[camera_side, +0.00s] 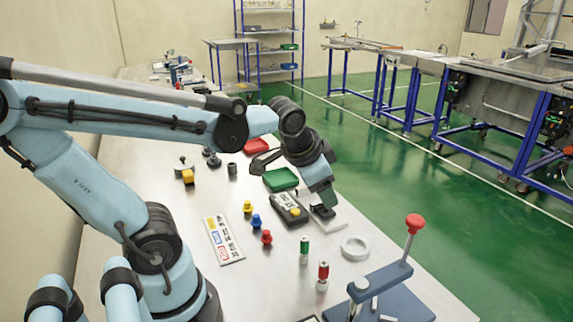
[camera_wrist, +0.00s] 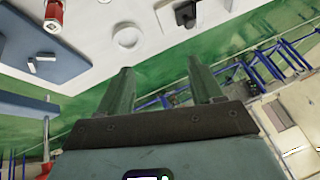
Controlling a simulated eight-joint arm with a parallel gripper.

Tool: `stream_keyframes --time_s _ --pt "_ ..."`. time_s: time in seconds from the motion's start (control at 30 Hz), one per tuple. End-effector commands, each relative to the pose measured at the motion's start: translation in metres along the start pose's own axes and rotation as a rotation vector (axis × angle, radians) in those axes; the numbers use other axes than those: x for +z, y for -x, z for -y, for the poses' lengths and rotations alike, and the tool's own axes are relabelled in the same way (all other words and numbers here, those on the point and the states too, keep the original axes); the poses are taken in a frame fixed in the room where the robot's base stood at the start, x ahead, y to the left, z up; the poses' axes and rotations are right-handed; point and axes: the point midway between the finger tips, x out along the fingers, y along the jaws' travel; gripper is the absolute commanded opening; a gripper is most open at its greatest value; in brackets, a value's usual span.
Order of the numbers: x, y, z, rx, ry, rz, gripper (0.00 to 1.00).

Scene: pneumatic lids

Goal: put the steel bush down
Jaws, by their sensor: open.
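My gripper (camera_side: 325,200) reaches down over the right part of the bench in the side view. In the wrist view its two green fingers (camera_wrist: 161,72) stand wide apart with nothing between them. A small black block (camera_side: 322,212) lies close by the fingertips on a pale plate (camera_side: 334,225). The black block also shows at the top of the wrist view (camera_wrist: 186,14), beyond the fingers. I cannot pick out the steel bush with certainty; it may be small or hidden by the gripper.
A white ring (camera_side: 355,247), red and green cylinders (camera_side: 323,275) (camera_side: 304,250) and a blue lever press (camera_side: 385,290) stand toward the front. A black box with a yellow button (camera_side: 290,209), a green tray (camera_side: 281,179) and a red tray (camera_side: 257,145) lie behind. The bench's right edge is near.

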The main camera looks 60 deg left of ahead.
Motion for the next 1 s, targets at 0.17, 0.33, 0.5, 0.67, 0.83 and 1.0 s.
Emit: stream_keyframes --time_s 0.17,0.33,0.5,0.67,0.83,1.0 --pt "0.013 0.01 -0.041 0.114 0.156 -0.094 0.66" --pt "0.017 0.013 -0.055 0.163 0.227 -0.125 0.66" --pt "0.017 0.013 -0.056 0.168 0.236 -0.128 0.66" --pt "0.017 0.013 -0.056 0.166 0.234 -0.127 0.66" --pt "0.016 0.013 -0.053 0.162 0.249 -0.121 0.66" --pt "0.0 0.015 -0.023 0.131 0.424 -0.062 0.66"
